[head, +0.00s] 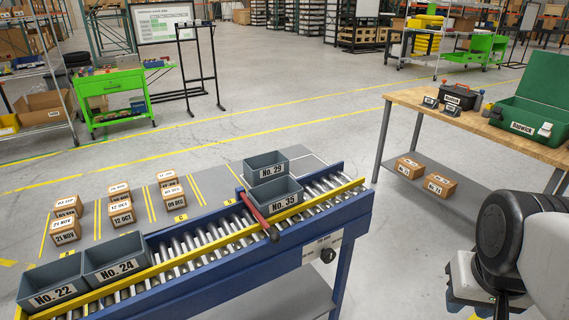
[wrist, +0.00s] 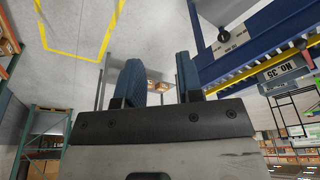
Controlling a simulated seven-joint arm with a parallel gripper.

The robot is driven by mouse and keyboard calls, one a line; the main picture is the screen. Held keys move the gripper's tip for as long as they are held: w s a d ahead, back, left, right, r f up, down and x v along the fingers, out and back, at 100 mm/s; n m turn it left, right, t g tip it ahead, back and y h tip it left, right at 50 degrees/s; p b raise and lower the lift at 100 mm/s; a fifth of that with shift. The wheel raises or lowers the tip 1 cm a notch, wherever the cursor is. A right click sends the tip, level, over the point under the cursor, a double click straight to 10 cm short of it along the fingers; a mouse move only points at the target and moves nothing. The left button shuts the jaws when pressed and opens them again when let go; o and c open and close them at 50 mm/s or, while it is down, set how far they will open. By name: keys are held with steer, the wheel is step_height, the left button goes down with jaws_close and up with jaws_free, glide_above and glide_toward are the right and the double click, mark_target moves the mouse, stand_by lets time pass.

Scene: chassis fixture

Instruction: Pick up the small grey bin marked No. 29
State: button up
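The small grey bin marked No. 29 (head: 267,172) is in the middle of the head view, just behind the grey bin marked No. 35 (head: 274,206). Its label faces the camera, its top is open, and its lower part is partly hidden by No. 35; I cannot tell exactly what it rests on. My gripper (wrist: 158,78) is open and empty, its two blue fingers apart in the wrist view. My arm is at the lower right of the head view, well away from the bins. Bin No. 35 also shows upside down in the wrist view (wrist: 282,72).
A roller conveyor (head: 300,226) with yellow rails and a red bar (head: 257,216) carries No. 35 and bins No. 22 (head: 50,297) and No. 24 (head: 116,270). Dated cartons (head: 121,212) stand behind. A wooden workbench (head: 460,122) is at right. Open floor lies between.

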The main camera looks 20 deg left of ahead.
steer(key=w+a+r+m, duration=0.2)
steer(key=w+a, duration=0.4)
steer(key=w, duration=0.5)
steer(key=w+a+r+m+g, duration=0.1)
steer(key=w+a, duration=0.5)
steer(key=w, duration=0.5)
steer(key=w+a+r+m, duration=0.2)
steer(key=w+a, duration=0.3)
steer(key=w, duration=0.7)
steer(key=m+g, duration=0.2)
steer(key=m, duration=0.2)
glide_above(266, 169)
steer(key=w+d, duration=0.2)
step_height(266, 169, down, 16)
steer(key=r, duration=0.1)
steer(key=shift+s+a+f, duration=0.1)
steer(key=shift+a+f, duration=0.2)
steer(key=shift+f, duration=0.1)
